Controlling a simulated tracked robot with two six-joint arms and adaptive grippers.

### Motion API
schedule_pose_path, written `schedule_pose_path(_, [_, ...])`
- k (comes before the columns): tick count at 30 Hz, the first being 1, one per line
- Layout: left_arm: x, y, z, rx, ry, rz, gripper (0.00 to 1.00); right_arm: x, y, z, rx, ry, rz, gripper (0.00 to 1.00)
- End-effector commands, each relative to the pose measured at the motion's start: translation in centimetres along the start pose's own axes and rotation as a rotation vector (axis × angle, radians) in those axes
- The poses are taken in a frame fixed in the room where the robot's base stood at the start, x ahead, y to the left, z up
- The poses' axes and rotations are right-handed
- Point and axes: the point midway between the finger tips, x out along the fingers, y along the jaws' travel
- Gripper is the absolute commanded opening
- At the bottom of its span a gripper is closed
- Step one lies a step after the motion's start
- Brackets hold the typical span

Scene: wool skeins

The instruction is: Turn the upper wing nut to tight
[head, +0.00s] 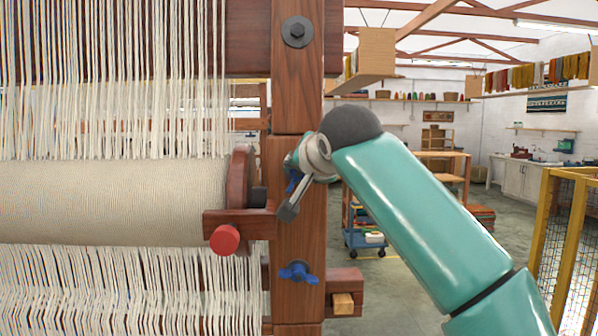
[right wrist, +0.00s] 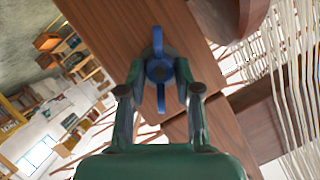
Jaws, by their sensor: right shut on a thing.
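The upper wing nut (right wrist: 158,68) is blue and sits on the loom's wooden post (head: 297,215). In the right wrist view its wings point up and down the picture, between my fingers. My right gripper (right wrist: 158,88) is shut on the nut, with one finger on each side. In the head view my right gripper (head: 287,208) is at the post, and only a bit of the upper wing nut (head: 292,180) shows behind it. The lower wing nut (head: 298,272), also blue, sits further down the post with its wings roughly level. My left gripper is not in view.
Left of the post are the cloth roll (head: 110,200), hanging warp threads (head: 110,80) and a bracket with a red knob (head: 225,239). A wooden block (head: 343,280) juts out low on the right. A yellow mesh frame (head: 565,235) stands further right.

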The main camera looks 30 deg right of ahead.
Motion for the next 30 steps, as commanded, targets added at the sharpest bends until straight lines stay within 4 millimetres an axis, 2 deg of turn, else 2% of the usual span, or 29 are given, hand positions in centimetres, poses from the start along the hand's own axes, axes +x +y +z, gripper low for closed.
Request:
schedule_pose_path(1, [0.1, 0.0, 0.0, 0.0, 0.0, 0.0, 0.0, 0.4, 0.1, 0.8, -0.006, -0.019, 0.01, 0.0])
schedule_pose_path(2, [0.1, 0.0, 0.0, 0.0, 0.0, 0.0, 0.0, 0.4, 0.1, 0.8, -0.006, -0.019, 0.009, 0.38])
schedule_pose_path(6, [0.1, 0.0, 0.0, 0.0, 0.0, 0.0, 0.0, 0.3, 0.0, 0.6, -0.005, -0.013, 0.007, 0.58])
schedule_pose_path(14, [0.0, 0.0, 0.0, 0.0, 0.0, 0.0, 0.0, 0.1, 0.0, 0.3, -0.003, -0.007, 0.004, 0.58])
schedule_pose_path(19, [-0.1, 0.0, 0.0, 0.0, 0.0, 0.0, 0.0, -0.8, -0.1, 0.2, -0.004, -0.006, 0.002, 0.58])
schedule_pose_path(23, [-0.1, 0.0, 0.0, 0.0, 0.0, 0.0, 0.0, -2.8, -0.1, 0.2, -0.003, -0.006, 0.0, 0.58])
schedule_pose_path(30, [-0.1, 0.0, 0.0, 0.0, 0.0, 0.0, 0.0, -7.5, -0.2, 0.3, -0.004, -0.008, -0.001, 0.58])
